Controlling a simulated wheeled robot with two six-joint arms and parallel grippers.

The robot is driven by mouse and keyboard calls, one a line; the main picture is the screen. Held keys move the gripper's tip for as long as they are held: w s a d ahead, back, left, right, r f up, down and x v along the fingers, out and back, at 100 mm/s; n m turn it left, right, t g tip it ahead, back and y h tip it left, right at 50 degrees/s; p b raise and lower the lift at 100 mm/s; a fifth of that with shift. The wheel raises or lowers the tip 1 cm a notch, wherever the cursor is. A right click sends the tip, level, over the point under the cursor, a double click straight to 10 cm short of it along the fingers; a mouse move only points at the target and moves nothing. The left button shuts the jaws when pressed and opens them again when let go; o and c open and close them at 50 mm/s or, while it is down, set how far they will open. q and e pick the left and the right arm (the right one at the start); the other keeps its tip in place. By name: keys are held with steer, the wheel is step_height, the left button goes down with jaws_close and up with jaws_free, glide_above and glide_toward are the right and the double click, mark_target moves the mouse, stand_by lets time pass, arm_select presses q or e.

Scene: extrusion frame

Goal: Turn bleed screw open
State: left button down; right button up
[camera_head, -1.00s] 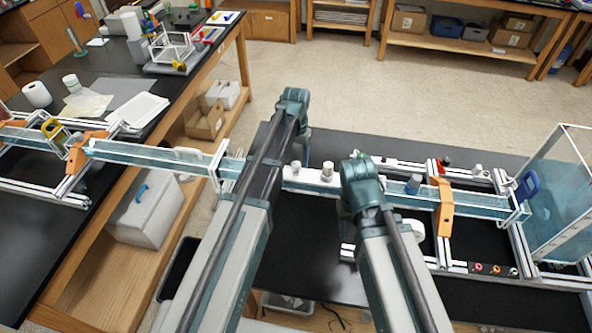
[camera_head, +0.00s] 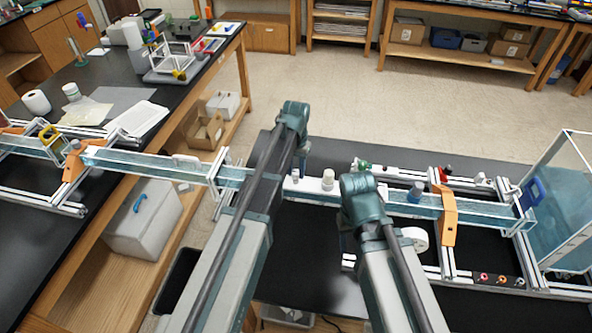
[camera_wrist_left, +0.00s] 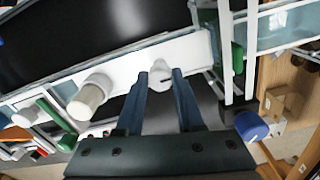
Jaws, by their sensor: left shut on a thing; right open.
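In the left wrist view, a small white knob (camera_wrist_left: 160,72), apparently the bleed screw, stands on a white strip (camera_wrist_left: 130,62). My left gripper (camera_wrist_left: 162,74) is shut on this knob, with one dark blue finger on each side of it. A larger pale capped cylinder (camera_wrist_left: 90,96) stands on the same strip to the left, apart from the fingers. In the head view my arm links cover both grippers. My right gripper shows in neither view.
The strip belongs to a clear water channel (camera_head: 480,207) with an orange bracket (camera_head: 449,215) and a blue-tinted tank (camera_head: 568,215) at the right. In the left wrist view, a blue knob (camera_wrist_left: 251,126) and a green part (camera_wrist_left: 238,57) lie right of the fingers.

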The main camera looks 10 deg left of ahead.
arm_select(q)
steer(key=shift+n, duration=0.4)
steer(key=n, duration=0.5)
steer(key=shift+n, duration=0.4)
steer(key=n, duration=0.5)
steer(key=shift+n, duration=0.5)
steer(key=c, duration=0.5)
jaws_free()
steer(key=shift+c, duration=0.2)
steer(key=shift+r, duration=0.1)
